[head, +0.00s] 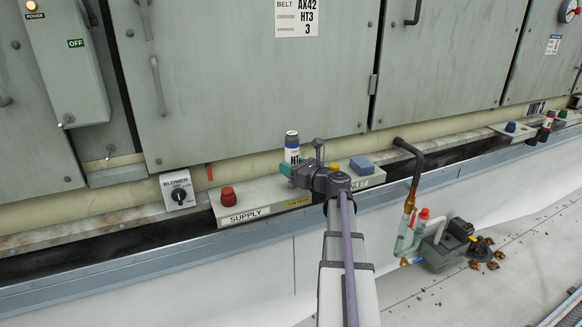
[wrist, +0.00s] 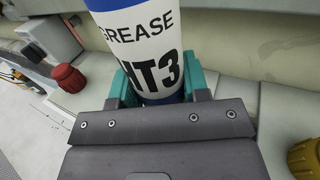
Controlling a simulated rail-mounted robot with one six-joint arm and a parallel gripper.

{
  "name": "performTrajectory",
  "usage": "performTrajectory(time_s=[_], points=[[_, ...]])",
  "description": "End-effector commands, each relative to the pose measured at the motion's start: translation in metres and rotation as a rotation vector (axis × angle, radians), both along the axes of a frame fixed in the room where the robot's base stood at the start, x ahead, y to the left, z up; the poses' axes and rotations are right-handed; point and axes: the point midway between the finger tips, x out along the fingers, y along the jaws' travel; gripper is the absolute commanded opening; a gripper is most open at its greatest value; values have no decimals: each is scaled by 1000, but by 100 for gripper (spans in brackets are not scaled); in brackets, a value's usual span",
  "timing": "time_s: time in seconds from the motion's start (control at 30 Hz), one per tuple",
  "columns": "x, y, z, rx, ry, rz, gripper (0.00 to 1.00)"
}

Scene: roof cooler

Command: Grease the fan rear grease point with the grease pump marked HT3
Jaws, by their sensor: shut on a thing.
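In the wrist view the pump (wrist: 147,48) shows GREASE and HT3 with blue bands. My gripper (head: 292,170) is shut around its lower part, with teal fingers on both sides (wrist: 160,85). The pump's lower end is hidden by my gripper. A small yellow tag (head: 299,202) on the ledge front seems to read FAN REAR. A yellow knobbed cap (wrist: 304,158) shows at the right edge of the wrist view; I cannot tell whether it is the grease point.
A red cap (head: 228,196) sits on the SUPPLY ledge (head: 262,211), left of my gripper. A blue block (head: 362,165) sits to the right. A black bent pipe (head: 415,165) rises farther right. The BLOWER switch (head: 178,190) is at left. Cabinet doors (head: 240,90) stand close behind.

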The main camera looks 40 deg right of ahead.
Motion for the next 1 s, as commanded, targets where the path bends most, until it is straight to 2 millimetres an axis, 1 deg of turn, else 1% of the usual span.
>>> performTrajectory(time_s=[0.37, 0.8, 1.0], points=[[0, 0, 3, 0, 0, 0, 0], [0, 0, 23, 0, 0, 0, 0], [0, 0, 22, 0, 0, 0, 0]])
